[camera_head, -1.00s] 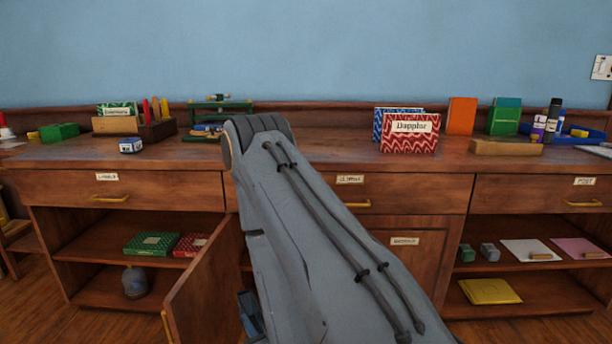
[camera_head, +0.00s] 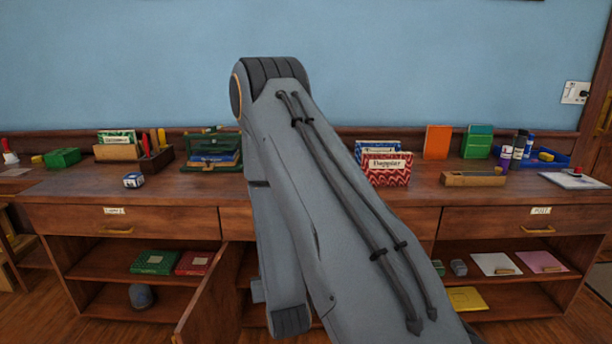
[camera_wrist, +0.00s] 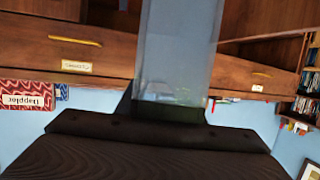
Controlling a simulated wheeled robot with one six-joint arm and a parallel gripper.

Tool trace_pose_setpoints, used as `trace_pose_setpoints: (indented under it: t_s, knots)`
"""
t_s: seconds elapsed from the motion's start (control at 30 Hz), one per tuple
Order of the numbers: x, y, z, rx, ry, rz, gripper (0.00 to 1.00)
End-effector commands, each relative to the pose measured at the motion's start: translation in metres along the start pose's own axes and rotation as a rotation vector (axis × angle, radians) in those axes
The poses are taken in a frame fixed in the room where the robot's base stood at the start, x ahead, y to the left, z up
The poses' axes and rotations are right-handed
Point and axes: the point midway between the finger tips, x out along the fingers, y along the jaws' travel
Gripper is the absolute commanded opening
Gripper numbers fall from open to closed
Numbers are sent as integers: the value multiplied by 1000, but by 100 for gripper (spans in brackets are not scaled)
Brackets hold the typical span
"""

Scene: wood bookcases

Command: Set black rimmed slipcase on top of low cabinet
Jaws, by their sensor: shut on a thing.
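The low wooden cabinet (camera_head: 90,187) runs across the head view, with a bare stretch of top left of centre and more items toward the back. In the wrist view its front appears upside down. My gripper (camera_wrist: 170,112) shows as a dark body at the bottom of the wrist view. It is shut on a pale blue-grey slab, the slipcase (camera_wrist: 178,45), which extends up the picture with a dark band at its near end. The fingertips are not distinct. In the head view my own arm hides the gripper and most of the held thing.
A red zigzag box (camera_head: 387,170) labelled Dappler stands on the top at right of centre, with a blue one behind it. A wooden block (camera_head: 473,179) lies farther right. A small blue-white box (camera_head: 133,180) is at left. A cabinet door (camera_head: 215,300) hangs open.

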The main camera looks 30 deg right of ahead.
Motion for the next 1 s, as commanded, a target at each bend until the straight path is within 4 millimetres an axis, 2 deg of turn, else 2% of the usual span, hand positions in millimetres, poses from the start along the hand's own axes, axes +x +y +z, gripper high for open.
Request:
trace_pose_setpoints:
  t_s: [0.03,0.1,0.23,0.4,0.7,0.83,1.0]
  knots:
    - [7,16,-31,22,12,61,0]
    - [20,41,-60,54,14,158,0]
    - [41,90,-111,121,14,363,0]
    - [52,145,-163,199,10,613,0]
    - [46,222,-232,333,9,1049,0]
    - [35,249,-252,395,6,1255,0]
    - [17,269,-268,467,4,1498,0]
